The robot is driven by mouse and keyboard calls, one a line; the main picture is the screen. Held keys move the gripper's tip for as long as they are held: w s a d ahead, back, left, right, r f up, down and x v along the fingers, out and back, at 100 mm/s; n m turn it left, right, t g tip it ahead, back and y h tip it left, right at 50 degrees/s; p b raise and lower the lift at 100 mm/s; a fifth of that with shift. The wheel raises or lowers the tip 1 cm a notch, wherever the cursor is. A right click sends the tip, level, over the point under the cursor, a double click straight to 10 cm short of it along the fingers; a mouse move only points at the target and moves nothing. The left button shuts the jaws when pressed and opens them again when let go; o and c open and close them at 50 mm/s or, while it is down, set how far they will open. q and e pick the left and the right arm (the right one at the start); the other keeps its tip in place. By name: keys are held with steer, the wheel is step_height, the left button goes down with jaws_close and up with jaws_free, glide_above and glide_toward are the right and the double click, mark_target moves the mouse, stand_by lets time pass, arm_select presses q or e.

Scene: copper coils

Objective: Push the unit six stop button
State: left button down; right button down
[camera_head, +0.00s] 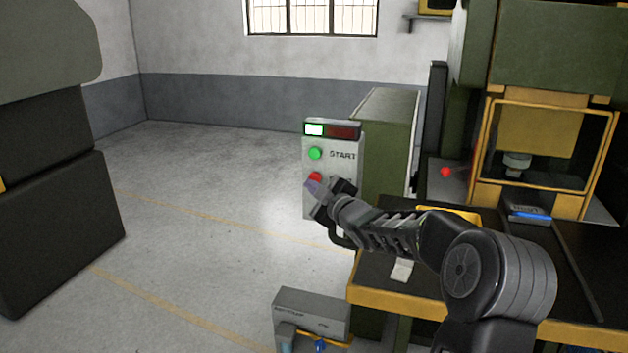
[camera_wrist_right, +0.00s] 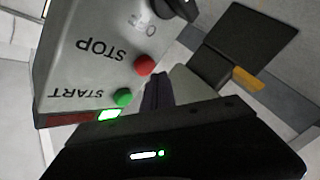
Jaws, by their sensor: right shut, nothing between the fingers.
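A grey control box (camera_head: 330,165) has a red STOP button (camera_head: 315,176) below a green START button (camera_head: 315,153). My right gripper (camera_head: 312,187) is shut and empty at the box's front, just below the red button in the head view and partly covering the STOP lettering. In the right wrist view the box is upside down, with the red button (camera_wrist_right: 144,64) and green button (camera_wrist_right: 123,97) beside my shut fingers (camera_wrist_right: 157,82). I cannot tell whether the fingertips touch the red button. No unit number is readable. My left gripper is out of view.
The box's lamp strip (camera_head: 331,130) is lit green-white at left and dark red at right. A dark knob (camera_wrist_right: 178,8) stands beyond STOP. A yellow-edged bench (camera_head: 430,307) and a green press (camera_head: 545,45) are at right. Open floor (camera_head: 210,190) lies left.

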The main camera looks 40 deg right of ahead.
steer(key=shift+w+d, duration=0.2)
steer(key=shift+d, duration=0.1)
steer(key=shift+w+d+p, duration=0.25)
steer(key=shift+d+p, duration=0.1)
steer(key=shift+d, duration=0.1)
stand_by(0.8)
steer(key=shift+a, duration=0.1)
steer(key=shift+s+a+b, duration=0.5)
steer(key=shift+a+b, duration=0.2)
steer(key=shift+b, duration=0.2)
steer(key=s+a+b, duration=0.1)
steer(key=a+b, duration=0.1)
steer(key=s+a+b, duration=0.2)
stand_by(0.5)
